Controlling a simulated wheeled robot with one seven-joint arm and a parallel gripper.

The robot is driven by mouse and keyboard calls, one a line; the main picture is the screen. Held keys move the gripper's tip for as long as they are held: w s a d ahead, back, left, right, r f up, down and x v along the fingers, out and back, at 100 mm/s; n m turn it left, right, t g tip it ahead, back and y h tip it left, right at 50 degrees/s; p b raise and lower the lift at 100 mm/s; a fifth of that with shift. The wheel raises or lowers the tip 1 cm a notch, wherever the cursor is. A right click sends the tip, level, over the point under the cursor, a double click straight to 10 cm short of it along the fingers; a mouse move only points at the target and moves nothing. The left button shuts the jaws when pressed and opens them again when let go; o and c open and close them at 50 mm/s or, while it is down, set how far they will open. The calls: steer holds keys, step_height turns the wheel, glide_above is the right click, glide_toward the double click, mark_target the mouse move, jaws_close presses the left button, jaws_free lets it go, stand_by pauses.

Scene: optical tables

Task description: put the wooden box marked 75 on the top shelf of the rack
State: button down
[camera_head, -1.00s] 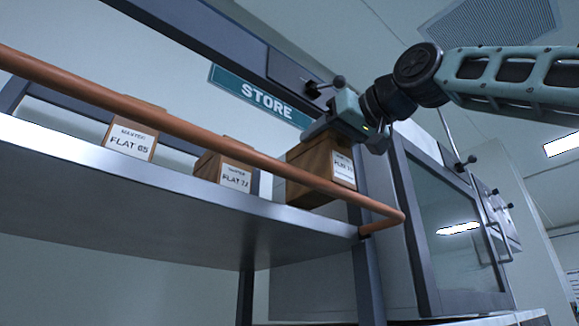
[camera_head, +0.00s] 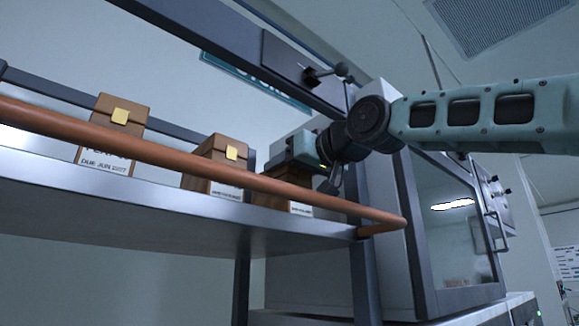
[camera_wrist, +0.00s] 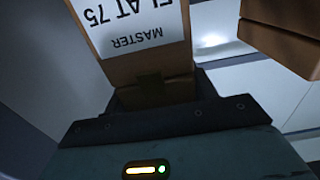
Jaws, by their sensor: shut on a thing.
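The wooden box marked 75 (camera_head: 299,209) is at the right end of the rack's top shelf (camera_head: 190,218), behind the copper-coloured rail. Its label reads "MASTER FLAT 75" upside down in the wrist view (camera_wrist: 140,35). My gripper (camera_head: 290,165) is above the box and shut on its upper part; the gripper body also fills the bottom of the wrist view (camera_wrist: 155,125). The box looks upright and low, at shelf level. The rail and shelf edge hide its base, so I cannot tell whether it touches the shelf.
Two similar wooden boxes stand to the left on the shelf, a nearer one (camera_head: 216,160) and a farther-left one (camera_head: 121,115). The copper-coloured rail (camera_head: 190,163) runs along the front. A dark overhead beam (camera_head: 200,35) and a glass-fronted cabinet (camera_head: 445,235) are close by.

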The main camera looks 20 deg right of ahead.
stand_by(0.3)
steer(key=shift+f, duration=0.2)
steer(key=shift+c, duration=2.4)
jaws_free()
